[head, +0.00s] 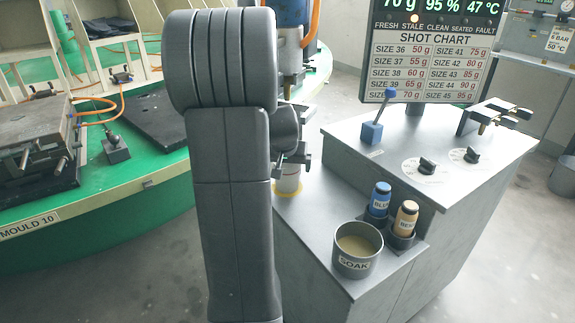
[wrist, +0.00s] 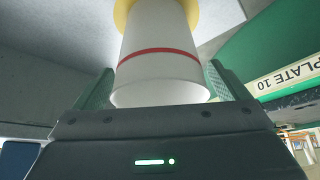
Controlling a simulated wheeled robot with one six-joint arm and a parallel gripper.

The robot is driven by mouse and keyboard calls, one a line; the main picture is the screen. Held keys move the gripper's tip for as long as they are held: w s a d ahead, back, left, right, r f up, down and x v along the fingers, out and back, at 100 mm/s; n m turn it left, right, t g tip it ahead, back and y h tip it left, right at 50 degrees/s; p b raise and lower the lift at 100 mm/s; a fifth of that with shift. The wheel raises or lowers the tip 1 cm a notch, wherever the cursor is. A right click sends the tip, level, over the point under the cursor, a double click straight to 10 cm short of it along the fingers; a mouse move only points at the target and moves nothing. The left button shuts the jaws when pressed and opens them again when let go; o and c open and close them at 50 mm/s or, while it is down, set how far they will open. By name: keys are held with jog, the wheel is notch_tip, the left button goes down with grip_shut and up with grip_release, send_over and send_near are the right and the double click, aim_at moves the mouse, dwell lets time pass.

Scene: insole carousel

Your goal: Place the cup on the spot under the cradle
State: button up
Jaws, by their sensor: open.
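The white cup (head: 289,181) stands upright on a yellow ringed spot (head: 280,192) at the left edge of the grey console, partly hidden by my arm. In the wrist view the cup (wrist: 160,62) shows a red band, with the yellow spot (wrist: 205,14) at its far end. My gripper (head: 291,165) is open around the cup. In the wrist view my gripper's fingers (wrist: 160,85) stand on either side of it. A blue unit with a metal nozzle (head: 291,50) hangs behind the gripper; I cannot tell whether it sits in the cradle.
The grey console (head: 345,150) holds a SOAK pot (head: 357,262), blue (head: 380,200) and beige (head: 405,220) bottles, knobs and a blue-based lever (head: 372,132). Brass-tipped fittings (head: 488,118) stick out at its right. The green carousel (head: 110,190) with moulds lies left. A shot chart stands behind.

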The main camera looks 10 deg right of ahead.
jog(key=shift+r, duration=0.15)
jog(key=s+a+r, duration=0.1)
jog(key=s+a, duration=0.1)
jog(key=s, duration=0.4)
jog(key=s+a+r, duration=0.1)
jog(key=s+a, duration=0.1)
jog(key=s, duration=0.4)
jog(key=shift+s+a+r+p, duration=0.3)
jog(key=shift+s+p, duration=0.05)
jog(key=shift+p, duration=0.05)
